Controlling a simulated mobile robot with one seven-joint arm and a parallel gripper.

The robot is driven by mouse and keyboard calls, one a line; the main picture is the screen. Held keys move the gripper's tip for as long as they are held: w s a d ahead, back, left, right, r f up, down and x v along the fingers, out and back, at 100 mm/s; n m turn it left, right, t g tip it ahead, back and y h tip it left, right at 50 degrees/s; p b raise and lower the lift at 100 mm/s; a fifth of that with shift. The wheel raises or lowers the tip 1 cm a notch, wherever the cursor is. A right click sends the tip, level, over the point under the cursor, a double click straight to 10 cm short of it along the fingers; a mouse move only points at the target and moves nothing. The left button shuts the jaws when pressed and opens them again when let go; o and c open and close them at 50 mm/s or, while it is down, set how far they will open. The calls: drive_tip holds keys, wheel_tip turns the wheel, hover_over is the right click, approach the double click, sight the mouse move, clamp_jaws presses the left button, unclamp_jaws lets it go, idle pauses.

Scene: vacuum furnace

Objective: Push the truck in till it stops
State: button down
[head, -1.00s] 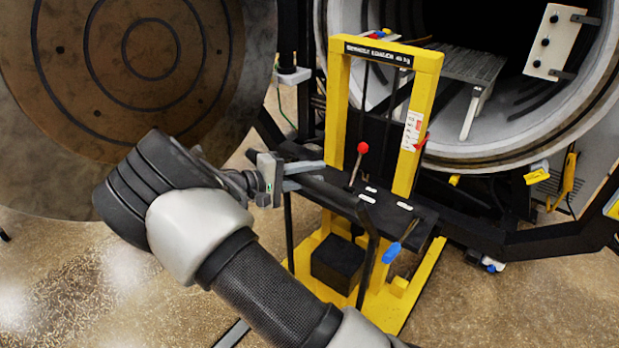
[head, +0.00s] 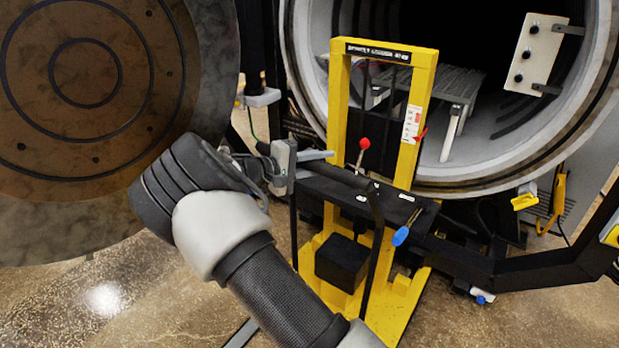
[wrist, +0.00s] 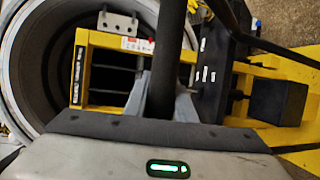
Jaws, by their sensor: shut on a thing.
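The truck (head: 425,85) is a yellow-framed loader with a black deck, a red-knobbed lever and a blue-handled lever. It stands upright in front of the open furnace chamber (head: 300,50). My gripper (head: 312,163) is at the truck's near left side, shut on its black push bar (head: 345,177). In the wrist view the dark bar (wrist: 168,60) runs between the fingers, with the yellow frame (wrist: 100,40) beyond. The fingers partly hide the bar. Whether the truck touches the furnace is hidden.
A large round furnace door (head: 90,120) stands open at the left. Inside the chamber is a grey slatted rack (head: 445,85). A white panel (head: 537,55) with black knobs is at upper right. Black frame beams (head: 560,265) lie right of the truck. Speckled floor (head: 130,295) is clear at lower left.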

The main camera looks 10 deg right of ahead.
drive_tip(key=w+d+b, duration=0.2)
drive_tip(key=w+d, duration=0.5)
drive_tip(key=shift+r, duration=0.15)
drive_tip(key=shift+w+d, duration=0.15)
drive_tip(key=c, duration=1.9)
unclamp_jaws()
drive_tip(key=shift+r, duration=0.1)
drive_tip(key=o, duration=0.4)
drive_tip(key=shift+w+d+f, duration=0.15)
drive_tip(key=shift+f, duration=0.05)
